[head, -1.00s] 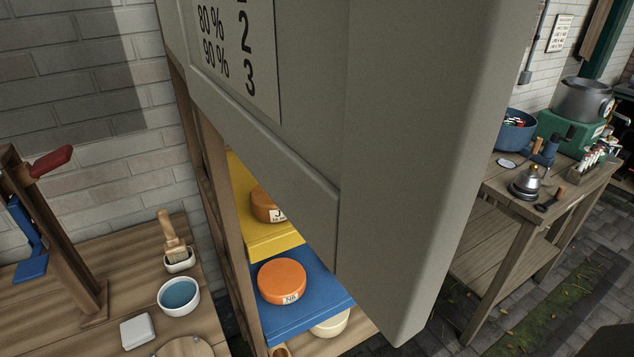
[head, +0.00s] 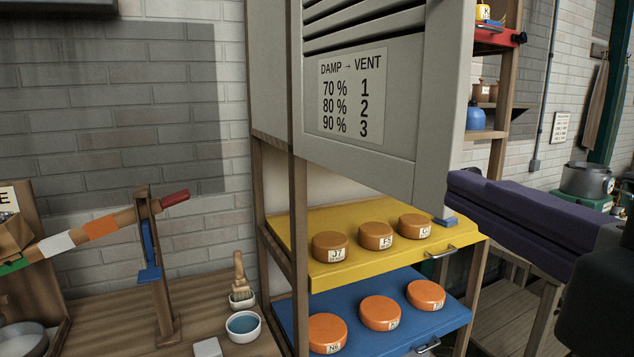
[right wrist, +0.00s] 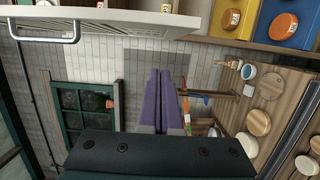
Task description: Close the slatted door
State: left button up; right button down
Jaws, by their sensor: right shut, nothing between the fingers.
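The slatted door (head: 400,70) is a grey panel with dark slats and a damp-to-vent sign. It stands open, its free edge out toward me on the right. In the right wrist view a pale panel with a bar handle (right wrist: 40,31), apparently this door, lies across the top. My right gripper (head: 453,193) has purple fingers, shut and empty. Its tips are beside the lower part of the door's free edge; I cannot tell whether they touch. They also show in the right wrist view (right wrist: 160,76), apart from the panel. My left gripper is not in view.
Below the door, a yellow tray (head: 330,275) and a blue tray (head: 450,318) bear orange cheeses. A wooden bench (head: 190,310) with a brush and blue-filled bowl is at left. A pot (head: 587,178) is at right.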

jog(key=w, duration=0.2)
jog(key=w+d, duration=0.1)
jog(key=w, duration=0.4)
jog(key=shift+w+d+r, duration=0.1)
jog(key=shift+w+d, duration=0.05)
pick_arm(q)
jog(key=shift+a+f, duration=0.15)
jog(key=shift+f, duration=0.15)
pick_arm(e)
jog(key=shift+w+d, duration=0.3)
jog(key=shift+d, duration=0.4)
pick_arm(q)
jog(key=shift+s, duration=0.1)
